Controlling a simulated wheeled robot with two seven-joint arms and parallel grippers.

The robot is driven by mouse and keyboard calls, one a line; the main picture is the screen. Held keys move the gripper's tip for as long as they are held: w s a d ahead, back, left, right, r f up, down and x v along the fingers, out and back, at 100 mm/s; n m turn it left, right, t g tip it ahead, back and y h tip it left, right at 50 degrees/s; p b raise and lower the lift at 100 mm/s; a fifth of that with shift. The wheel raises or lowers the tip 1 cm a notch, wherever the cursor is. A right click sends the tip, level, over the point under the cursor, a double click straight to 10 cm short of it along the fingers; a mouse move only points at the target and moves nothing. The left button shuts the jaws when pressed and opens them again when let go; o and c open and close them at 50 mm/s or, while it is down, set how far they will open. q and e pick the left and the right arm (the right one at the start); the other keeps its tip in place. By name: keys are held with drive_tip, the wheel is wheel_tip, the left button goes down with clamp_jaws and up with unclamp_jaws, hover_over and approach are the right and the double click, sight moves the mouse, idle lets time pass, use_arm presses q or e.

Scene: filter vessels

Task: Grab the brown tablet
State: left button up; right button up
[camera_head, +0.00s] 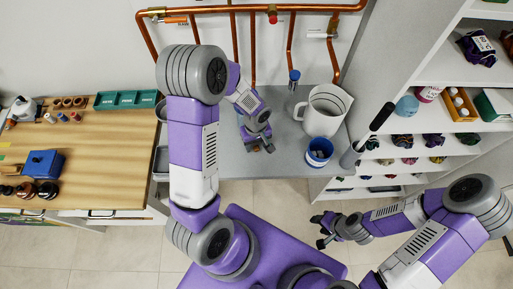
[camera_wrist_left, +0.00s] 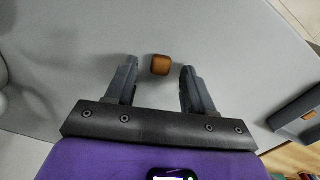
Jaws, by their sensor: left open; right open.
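The brown tablet (camera_wrist_left: 160,65) is a small rounded block lying on the grey counter (camera_wrist_left: 75,45) in the left wrist view. My left gripper (camera_wrist_left: 158,75) is open, with one finger on each side of the tablet near the fingertips. Gaps show between the tablet and both fingers. In the head view my left gripper (camera_head: 258,146) is low over the grey counter, and the tablet is too small and covered there to make out clearly. My right gripper (camera_head: 320,230) is open and empty over the floor, right of centre.
A white pitcher (camera_head: 322,112) and a blue-rimmed cup (camera_head: 318,152) stand right of my left gripper. A grey vessel with a black-handled tool (camera_head: 352,156) stands at the counter's right edge. Copper pipes (camera_head: 250,9) run behind. A wooden bench (camera_head: 100,150) is on the left.

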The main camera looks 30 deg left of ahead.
use_arm(q)
drive_tip(key=shift+f, duration=0.1)
clamp_jaws()
idle(0.4)
